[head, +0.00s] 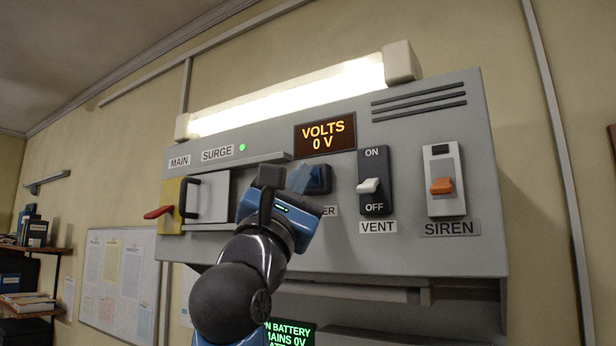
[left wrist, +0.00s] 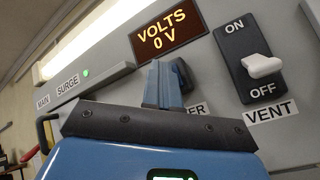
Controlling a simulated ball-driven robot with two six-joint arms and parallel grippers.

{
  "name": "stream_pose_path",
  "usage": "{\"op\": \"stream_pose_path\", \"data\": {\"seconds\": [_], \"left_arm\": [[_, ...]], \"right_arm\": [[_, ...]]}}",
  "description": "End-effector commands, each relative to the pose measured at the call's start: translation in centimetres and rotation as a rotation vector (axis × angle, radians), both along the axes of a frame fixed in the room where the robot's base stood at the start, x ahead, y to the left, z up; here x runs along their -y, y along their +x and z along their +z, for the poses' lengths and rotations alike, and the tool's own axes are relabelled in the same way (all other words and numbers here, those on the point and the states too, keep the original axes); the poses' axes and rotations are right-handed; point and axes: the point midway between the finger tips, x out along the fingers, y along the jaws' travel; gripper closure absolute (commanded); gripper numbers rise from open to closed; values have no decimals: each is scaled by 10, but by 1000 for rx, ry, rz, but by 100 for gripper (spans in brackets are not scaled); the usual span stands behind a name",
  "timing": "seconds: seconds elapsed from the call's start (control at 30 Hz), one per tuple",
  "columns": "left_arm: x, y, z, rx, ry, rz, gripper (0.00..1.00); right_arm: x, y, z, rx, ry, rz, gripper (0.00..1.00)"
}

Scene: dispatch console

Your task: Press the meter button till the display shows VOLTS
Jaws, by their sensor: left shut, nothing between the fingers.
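The display (head: 325,134) on the grey console reads VOLTS 0 V in orange; it also reads so in the left wrist view (left wrist: 167,34). The dark meter button (head: 321,180) sits below it, partly hidden by my gripper; its edge shows behind the fingers in the left wrist view (left wrist: 185,75). Only "ER" of its label shows. My left gripper (head: 299,178) is shut and empty, its fingertips in front of the left part of the button. In the left wrist view the shut fingers (left wrist: 163,84) point up at the panel. I cannot tell whether they touch the button. My right gripper is out of view.
The VENT switch (head: 369,186) and the SIREN switch (head: 441,186) are to the right of the button. The SURGE cover with a black handle (head: 188,197) and the red MAIN lever (head: 158,212) are to the left. A lit lamp (head: 290,95) runs above.

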Motion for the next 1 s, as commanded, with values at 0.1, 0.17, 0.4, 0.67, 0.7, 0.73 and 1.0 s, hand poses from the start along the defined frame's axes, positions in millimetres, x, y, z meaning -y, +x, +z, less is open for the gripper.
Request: {"op": "stream_pose_path", "data": {"seconds": [0.1,0.17,0.4,0.67,0.7,0.73,1.0], "left_arm": [[-1,-1,-1,-1,1,0,100],[-3,-3,-1,-1,0,0,100],[-9,-11,-2,-1,0,0,100],[-9,-12,-1,-1,0,0,100],[-9,-12,-1,0,0,0,100],[-9,-12,-1,0,0,0,100],[-18,-24,-2,2,-2,0,100]], "right_arm": [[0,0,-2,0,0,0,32],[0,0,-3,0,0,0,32],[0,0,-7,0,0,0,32],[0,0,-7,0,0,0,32],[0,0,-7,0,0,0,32],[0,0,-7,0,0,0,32],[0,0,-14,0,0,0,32]]}}
